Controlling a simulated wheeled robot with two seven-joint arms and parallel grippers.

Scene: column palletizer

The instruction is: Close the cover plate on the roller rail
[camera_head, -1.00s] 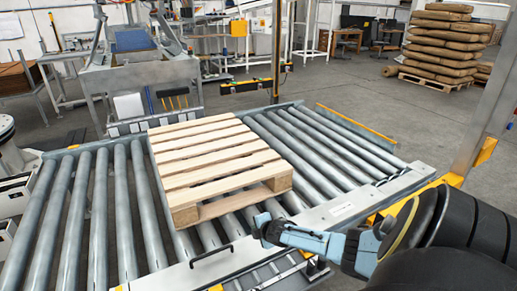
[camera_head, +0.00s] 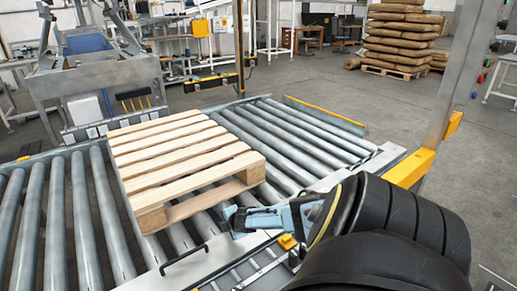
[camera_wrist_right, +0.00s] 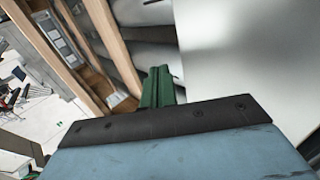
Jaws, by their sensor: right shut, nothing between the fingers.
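The cover plate (camera_head: 226,249) is a light metal strip along the near side of the roller rail (camera_head: 102,205). Its black bar handle (camera_head: 183,258) is on its left part. My right forearm hides its middle; I cannot tell how far it is open. My right gripper (camera_head: 229,215) is over the plate, right of the handle and near the pallet's front corner. It is shut and holds nothing. In the right wrist view its green fingertips (camera_wrist_right: 157,86) are together, beside a pale smooth metal surface (camera_wrist_right: 245,50). My left gripper is not in view.
A wooden pallet (camera_head: 180,152) lies on the rollers close to my right gripper. A post with a yellow base (camera_head: 409,168) stands at the right. Stacked sacks (camera_head: 400,35) are at the back.

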